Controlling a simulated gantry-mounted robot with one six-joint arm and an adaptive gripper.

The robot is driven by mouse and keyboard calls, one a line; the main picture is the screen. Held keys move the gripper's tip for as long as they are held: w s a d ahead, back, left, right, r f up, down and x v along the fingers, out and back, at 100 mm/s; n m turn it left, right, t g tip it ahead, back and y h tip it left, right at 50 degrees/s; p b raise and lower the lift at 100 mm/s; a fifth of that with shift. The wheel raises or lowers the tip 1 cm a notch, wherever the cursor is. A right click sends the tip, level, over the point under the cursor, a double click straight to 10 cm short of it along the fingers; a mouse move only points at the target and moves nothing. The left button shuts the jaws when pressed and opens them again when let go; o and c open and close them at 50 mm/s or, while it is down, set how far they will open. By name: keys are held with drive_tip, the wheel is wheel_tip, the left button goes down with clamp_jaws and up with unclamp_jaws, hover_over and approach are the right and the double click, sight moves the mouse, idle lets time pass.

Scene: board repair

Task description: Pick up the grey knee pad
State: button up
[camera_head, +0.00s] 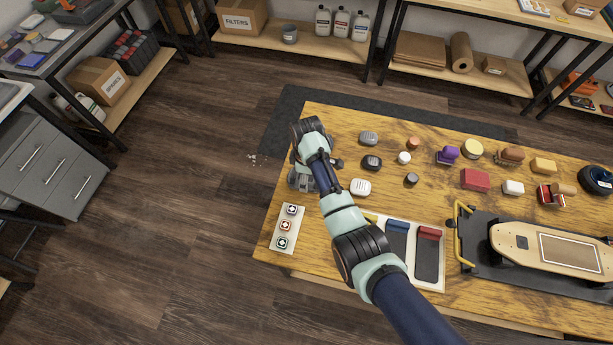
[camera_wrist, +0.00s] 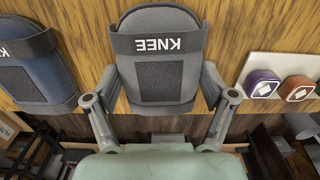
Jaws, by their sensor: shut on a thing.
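The grey knee pad (camera_wrist: 160,70), with a dark strap reading KNEE, fills the middle of the wrist view. My gripper (camera_wrist: 162,98) is shut on it, with one finger against each side. In the head view my gripper (camera_head: 302,182) is at the left end of the wooden table, and my arm hides most of the pad there. I cannot tell whether the pad touches the table. A blue knee pad (camera_wrist: 38,75) lies beside it, at the left of the wrist view.
A white tray (camera_head: 295,212) with three square blocks lies near the table's front left corner. Several pads, brushes and blocks stand across the table (camera_head: 440,200). Another tray with dark pads (camera_head: 428,258) and a skateboard (camera_head: 510,237) lie to the right.

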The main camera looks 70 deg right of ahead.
drive_tip(key=shift+r, duration=0.15)
wheel_tip(320, 180, up, 20)
drive_tip(key=p, duration=0.9)
